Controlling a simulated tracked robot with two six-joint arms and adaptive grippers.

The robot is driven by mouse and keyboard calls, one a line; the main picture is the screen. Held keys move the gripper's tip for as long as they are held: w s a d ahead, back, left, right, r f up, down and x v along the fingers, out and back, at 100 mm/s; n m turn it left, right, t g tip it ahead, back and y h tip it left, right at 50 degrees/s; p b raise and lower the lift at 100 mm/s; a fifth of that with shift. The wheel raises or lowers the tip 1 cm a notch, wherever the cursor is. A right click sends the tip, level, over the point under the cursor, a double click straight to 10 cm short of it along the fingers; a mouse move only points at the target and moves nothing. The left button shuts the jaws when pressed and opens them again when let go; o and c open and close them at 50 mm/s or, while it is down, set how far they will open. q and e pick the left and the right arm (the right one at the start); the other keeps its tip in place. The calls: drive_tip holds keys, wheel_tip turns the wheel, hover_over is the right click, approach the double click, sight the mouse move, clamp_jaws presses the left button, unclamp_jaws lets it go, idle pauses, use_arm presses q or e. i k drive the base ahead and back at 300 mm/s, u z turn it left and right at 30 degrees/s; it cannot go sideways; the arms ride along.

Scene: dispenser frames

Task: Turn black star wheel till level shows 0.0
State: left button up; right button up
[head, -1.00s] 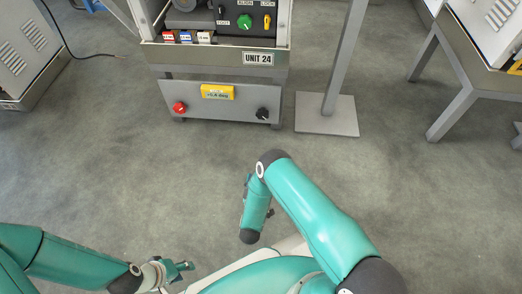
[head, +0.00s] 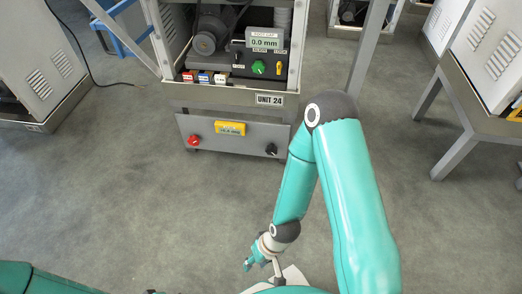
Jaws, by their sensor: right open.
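The black star wheel (head: 271,149) sits at the right end of the low grey front panel of Unit 24 in the head view. A yellow level box (head: 230,128) with a small display is on the panel's upper edge, left of the wheel; its digits are too small to read surely. My right gripper (head: 262,266) is open and empty, low in the picture, well apart from the panel and wheel. My left arm shows at the bottom left edge; only a small dark bit, perhaps its gripper, shows at the bottom edge.
A red knob (head: 194,140) is at the panel's left end. Above, a grey display (head: 265,40) reads 0.0 mm, over a green knob (head: 260,67). A grey post (head: 366,45) stands right of the unit. Open floor lies before the panel.

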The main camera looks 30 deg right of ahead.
sight(271, 149)
drive_tip(key=z, duration=1.5)
drive_tip(key=i, duration=0.1)
drive_tip(key=u, duration=2.9)
drive_tip(key=k, duration=1.1)
drive_tip(key=z, duration=1.05)
drive_tip(key=i, duration=1)
drive_tip(key=u, duration=0.05)
